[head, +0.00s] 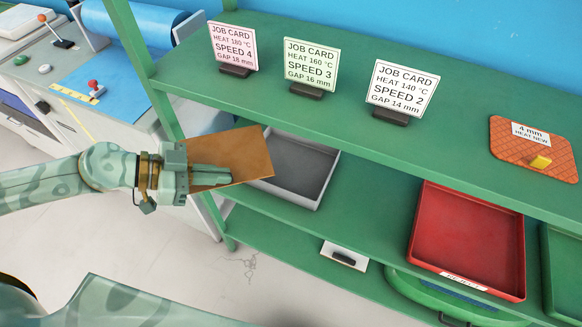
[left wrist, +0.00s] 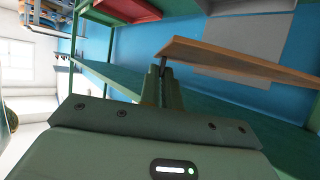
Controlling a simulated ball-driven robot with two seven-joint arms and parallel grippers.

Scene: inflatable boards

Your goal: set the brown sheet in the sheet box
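The brown sheet (head: 245,155) is a thin flat square, held by my left gripper (head: 226,174) at its left part. The gripper's fingers look shut on it. The sheet is tilted in the air in front of the shelf and covers the left end of a shallow grey open tray (head: 308,170) on the middle shelf. The visible part of that tray is empty; no label on it shows. In the left wrist view the sheet (left wrist: 245,64) appears nearly edge-on beyond the fingers (left wrist: 158,86). My right gripper is not in view.
Job cards (head: 312,65) stand on the green upper shelf (head: 270,50), above the grey tray. A red tray (head: 465,240) sits right on the middle shelf. An orange pad (head: 535,145) lies on the upper shelf. A green post (head: 135,50) stands left, near my left arm.

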